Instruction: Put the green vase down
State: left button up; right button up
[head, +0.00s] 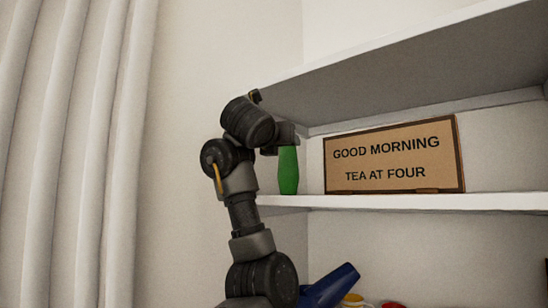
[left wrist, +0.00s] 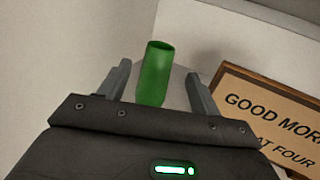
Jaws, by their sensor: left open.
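The green vase (head: 288,171) stands upright on the white middle shelf (head: 400,201), near its left end, left of the framed sign. In the left wrist view the vase (left wrist: 155,74) shows its open top and sits between the two separated fingers. My left gripper (left wrist: 159,88) is open around the vase, with a gap visible on the right side. In the head view the left gripper (head: 286,139) is at the vase's upper part, partly hidden by my wrist. My right gripper is not in view.
A framed sign (head: 394,156) reading "GOOD MORNING TEA AT FOUR" stands right of the vase. An upper shelf (head: 420,70) hangs above. Below are a blue object (head: 330,287), a yellow one and a red one. A pale curtain (head: 85,150) hangs at left.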

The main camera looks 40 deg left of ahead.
pick_arm(q)
jog(key=shift+b+v, duration=1.3)
jog(key=shift+v, duration=1.05)
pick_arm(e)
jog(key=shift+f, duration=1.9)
pick_arm(q)
jog(key=shift+a, duration=0.1)
